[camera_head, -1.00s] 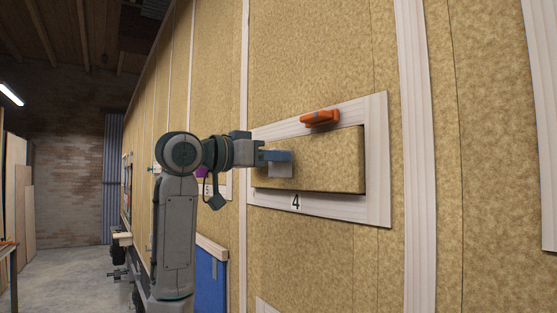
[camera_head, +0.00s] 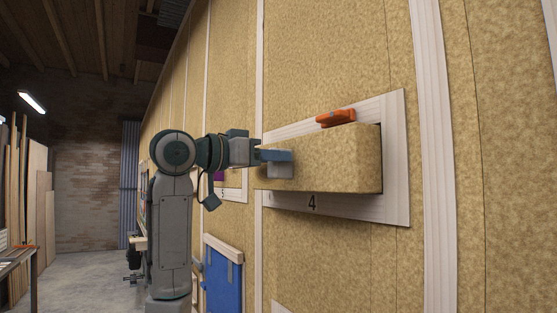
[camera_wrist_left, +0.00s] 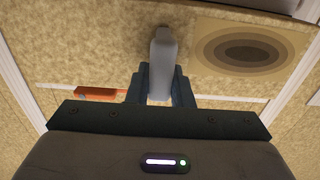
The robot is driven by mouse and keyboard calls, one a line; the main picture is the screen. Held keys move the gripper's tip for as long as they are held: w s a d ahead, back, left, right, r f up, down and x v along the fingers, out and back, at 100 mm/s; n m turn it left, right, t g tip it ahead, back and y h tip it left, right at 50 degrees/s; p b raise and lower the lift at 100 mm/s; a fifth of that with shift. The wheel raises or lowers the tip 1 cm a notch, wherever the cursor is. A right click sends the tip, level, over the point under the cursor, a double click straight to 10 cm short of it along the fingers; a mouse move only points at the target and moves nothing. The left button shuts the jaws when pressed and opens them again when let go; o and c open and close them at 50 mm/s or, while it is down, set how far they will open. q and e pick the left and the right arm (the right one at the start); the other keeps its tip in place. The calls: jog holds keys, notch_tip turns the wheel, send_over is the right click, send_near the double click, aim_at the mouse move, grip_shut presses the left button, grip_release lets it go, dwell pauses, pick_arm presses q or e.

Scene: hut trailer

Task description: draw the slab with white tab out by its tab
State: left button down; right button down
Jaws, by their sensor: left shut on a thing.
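The tan, speckled slab (camera_head: 335,160) sticks out of a white-framed opening (camera_head: 395,180) marked 4, its near end and front face standing proud of the frame. Its white tab (camera_head: 281,171) is at the slab's left part and also shows as a pale bar in the left wrist view (camera_wrist_left: 162,55). My left gripper (camera_head: 277,155) is shut on the tab, its fingers on both sides of it in the left wrist view (camera_wrist_left: 161,85). The slab's back part is hidden in the opening. My right gripper is in neither view.
An orange latch (camera_head: 335,118) sits on the frame's top edge, turned clear above the slab. A blue panel (camera_head: 222,280) is lower on the wall. A concentric brown oval patch (camera_wrist_left: 238,50) shows in the wrist view. Open floor (camera_head: 95,275) lies left.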

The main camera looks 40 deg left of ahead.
pick_arm(q)
jog(key=shift+b+v, duration=0.3)
jog(key=shift+v, duration=0.75)
jog(key=b+v, duration=0.1)
jog(key=v, duration=0.5)
jog(key=shift+b, duration=0.4)
